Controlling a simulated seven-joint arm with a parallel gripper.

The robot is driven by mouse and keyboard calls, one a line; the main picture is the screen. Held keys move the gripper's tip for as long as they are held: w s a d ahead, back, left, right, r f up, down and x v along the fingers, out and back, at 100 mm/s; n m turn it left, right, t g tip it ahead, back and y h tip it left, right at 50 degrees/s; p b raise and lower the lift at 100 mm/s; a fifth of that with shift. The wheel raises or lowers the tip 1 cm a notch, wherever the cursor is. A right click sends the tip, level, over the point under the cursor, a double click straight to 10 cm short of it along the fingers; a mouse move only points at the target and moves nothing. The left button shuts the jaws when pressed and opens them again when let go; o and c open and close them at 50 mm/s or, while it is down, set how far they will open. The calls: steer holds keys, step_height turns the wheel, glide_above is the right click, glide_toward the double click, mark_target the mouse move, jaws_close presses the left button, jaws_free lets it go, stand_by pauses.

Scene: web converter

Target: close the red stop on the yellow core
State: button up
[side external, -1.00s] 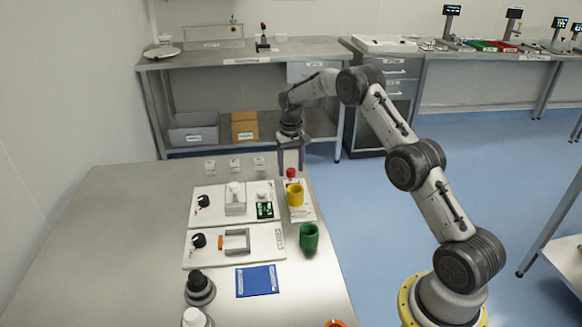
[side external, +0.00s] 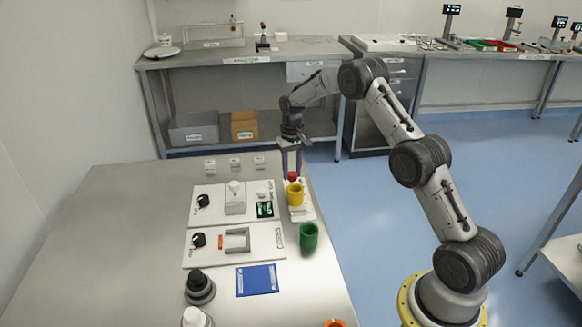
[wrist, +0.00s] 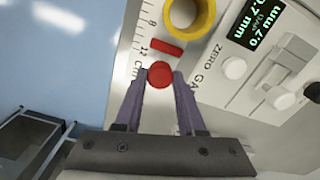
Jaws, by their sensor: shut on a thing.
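The red stop shows a round red knob (wrist: 159,75) and a separate flat red bar (wrist: 165,47) on a white scale plate in the wrist view. The knob also shows in the side view (side external: 292,177). My gripper (wrist: 160,78) points down with its two purple fingers shut on the round knob, one on each side. The yellow core (wrist: 190,14) is an upright hollow ring beyond the bar, with a visible gap between bar and core. In the side view the yellow core (side external: 295,194) stands just in front of my gripper (side external: 292,174).
A green core (side external: 309,236) stands on the table nearer the camera. White panels (side external: 217,217) with knobs and a display (wrist: 250,20) lie left of the core. A blue card (side external: 257,281) lies in front. The plate is near the table's right edge.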

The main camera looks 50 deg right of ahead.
mark_target(292, 176)
steer(key=shift+s+a, duration=0.4)
steer(key=shift+r, duration=0.1)
steer(key=o, duration=1)
step_height(292, 176, up, 14)
steer(key=shift+f, duration=0.1)
